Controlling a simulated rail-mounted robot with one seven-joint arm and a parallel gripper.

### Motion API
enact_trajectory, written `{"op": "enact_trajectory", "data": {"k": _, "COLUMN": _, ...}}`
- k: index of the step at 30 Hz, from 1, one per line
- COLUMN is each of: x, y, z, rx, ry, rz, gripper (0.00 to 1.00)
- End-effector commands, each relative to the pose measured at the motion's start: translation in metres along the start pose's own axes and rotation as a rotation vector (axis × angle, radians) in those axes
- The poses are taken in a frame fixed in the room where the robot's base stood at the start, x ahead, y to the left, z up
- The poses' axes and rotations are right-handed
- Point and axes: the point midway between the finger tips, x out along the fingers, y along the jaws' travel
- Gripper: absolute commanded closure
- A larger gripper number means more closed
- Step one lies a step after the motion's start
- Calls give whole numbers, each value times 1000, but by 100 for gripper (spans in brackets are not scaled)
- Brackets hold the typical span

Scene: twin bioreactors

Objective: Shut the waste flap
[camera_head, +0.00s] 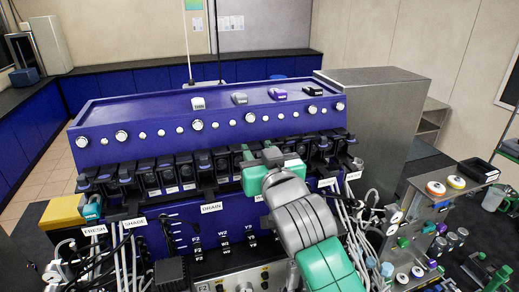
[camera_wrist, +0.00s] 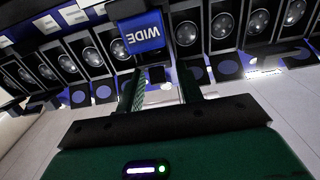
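A row of black flap-like units (camera_head: 180,172) runs along the front of the blue console (camera_head: 160,115). I cannot read which one is the waste flap. My gripper (camera_head: 262,158) is over the right-middle part of this row, and it hides the units behind it. In the wrist view, the two green-black fingers of my gripper (camera_wrist: 160,88) stand apart with a gap between them. A blue block labelled WIDE (camera_wrist: 145,32) is just beyond the fingertips. I cannot tell whether they touch it. More black units with round faces (camera_wrist: 255,22) flank the block.
Labels FRESH, SHADE and DRAIN (camera_head: 212,208) sit below the row. Loose cables (camera_head: 365,225) hang on the right. A grey cabinet (camera_head: 375,120) stands behind right. A rack of coloured caps (camera_head: 435,215) is at the far right. Space above the console is mostly clear.

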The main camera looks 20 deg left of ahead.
Motion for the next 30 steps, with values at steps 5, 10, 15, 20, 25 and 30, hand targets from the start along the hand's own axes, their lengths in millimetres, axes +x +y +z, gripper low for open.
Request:
{"op": "enact_trajectory", "data": {"k": 5, "x": 0, "y": 0, "z": 0, "rx": 0, "ry": 0, "rz": 0, "gripper": 85}}
{"op": "enact_trajectory", "data": {"k": 10, "x": 0, "y": 0, "z": 1, "rx": 1, "ry": 3, "rz": 0, "gripper": 94}}
{"op": "enact_trajectory", "data": {"k": 15, "x": 0, "y": -1, "z": 8, "rx": 4, "ry": 42, "rz": -1, "gripper": 94}}
{"op": "enact_trajectory", "data": {"k": 20, "x": -1, "y": -1, "z": 15, "rx": 5, "ry": 135, "rz": -2, "gripper": 94}}
{"op": "enact_trajectory", "data": {"k": 25, "x": -2, "y": -1, "z": 18, "rx": 3, "ry": 254, "rz": -1, "gripper": 94}}
{"op": "enact_trajectory", "data": {"k": 30, "x": -2, "y": -1, "z": 18, "rx": 1, "ry": 361, "rz": 0, "gripper": 94}}
